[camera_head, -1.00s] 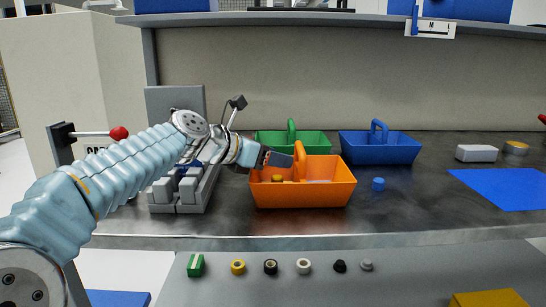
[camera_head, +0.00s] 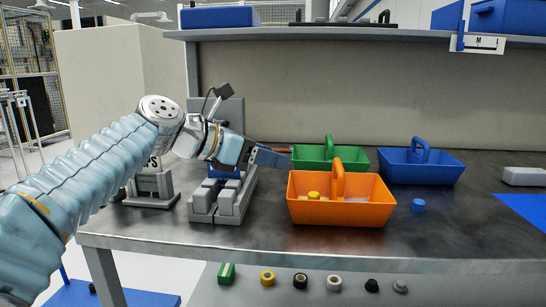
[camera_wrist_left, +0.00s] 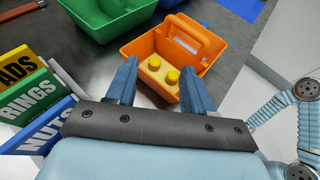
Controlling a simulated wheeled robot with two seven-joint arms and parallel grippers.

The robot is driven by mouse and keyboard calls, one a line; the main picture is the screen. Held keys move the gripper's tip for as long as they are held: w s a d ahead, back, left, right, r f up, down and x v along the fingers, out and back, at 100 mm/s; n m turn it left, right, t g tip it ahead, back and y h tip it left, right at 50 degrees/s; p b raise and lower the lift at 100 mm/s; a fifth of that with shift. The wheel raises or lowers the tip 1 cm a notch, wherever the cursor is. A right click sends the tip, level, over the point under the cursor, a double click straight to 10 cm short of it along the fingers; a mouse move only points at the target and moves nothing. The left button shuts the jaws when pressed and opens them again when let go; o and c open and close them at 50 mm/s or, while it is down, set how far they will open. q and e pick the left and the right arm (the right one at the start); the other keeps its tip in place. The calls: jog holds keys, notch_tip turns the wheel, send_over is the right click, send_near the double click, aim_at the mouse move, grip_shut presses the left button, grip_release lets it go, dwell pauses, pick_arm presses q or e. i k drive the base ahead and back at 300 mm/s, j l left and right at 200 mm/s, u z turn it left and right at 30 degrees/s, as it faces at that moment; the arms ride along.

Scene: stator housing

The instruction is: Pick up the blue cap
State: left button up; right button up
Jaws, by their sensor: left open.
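The blue cap (camera_head: 418,205) is a small blue cylinder standing on the dark worktop, just right of the orange bin (camera_head: 340,211) and in front of the blue bin (camera_head: 421,168). I cannot make it out in the left wrist view. My left gripper (camera_head: 284,154) is left of the orange bin and near the green bin, well away from the cap. In the left wrist view its two blue fingers (camera_wrist_left: 160,68) are apart with nothing between them. Beyond them lies the orange bin (camera_wrist_left: 203,45), holding a pale yellow block with two yellow knobs (camera_wrist_left: 161,70). My right gripper is out of view.
The green bin (camera_head: 327,153) stands behind the orange one. A grey fixture (camera_head: 223,200) stands at left. A grey block (camera_head: 524,176) and a blue mat (camera_head: 526,207) lie at right. Several small parts line the lower front ledge. A shelf runs above.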

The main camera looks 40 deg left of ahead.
aim_at(418, 206)
jog(key=k, duration=1)
